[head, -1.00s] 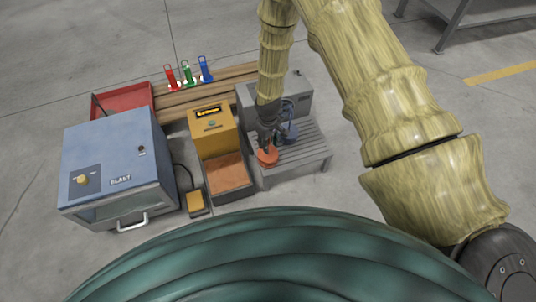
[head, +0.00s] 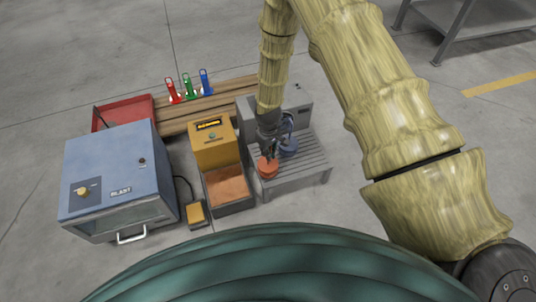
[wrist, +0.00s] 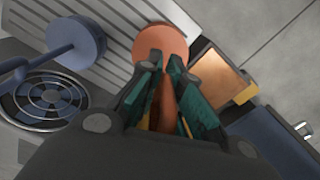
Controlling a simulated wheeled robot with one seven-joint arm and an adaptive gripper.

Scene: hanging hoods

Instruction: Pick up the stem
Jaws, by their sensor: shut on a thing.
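An orange-red stem with a round disc end (head: 268,170) is at the front left of the grey slatted table (head: 300,173). In the wrist view the disc (wrist: 160,42) lies just beyond my fingertips, and its shaft (wrist: 167,100) runs back between the fingers. My gripper (head: 268,153) points down over it, and in the wrist view my gripper (wrist: 168,75) is shut on the orange stem. I cannot tell whether the disc touches the slats. A blue stem (head: 288,148) with a similar disc (wrist: 78,38) stands close by.
A grey machine (head: 290,105) with a round grille (wrist: 45,100) stands behind the slatted table. To the left are a yellow box (head: 212,145), a copper-coloured tray (head: 228,185) and a blue cabinet (head: 115,175). Red, green and blue holders (head: 189,88) stand behind on wooden boards.

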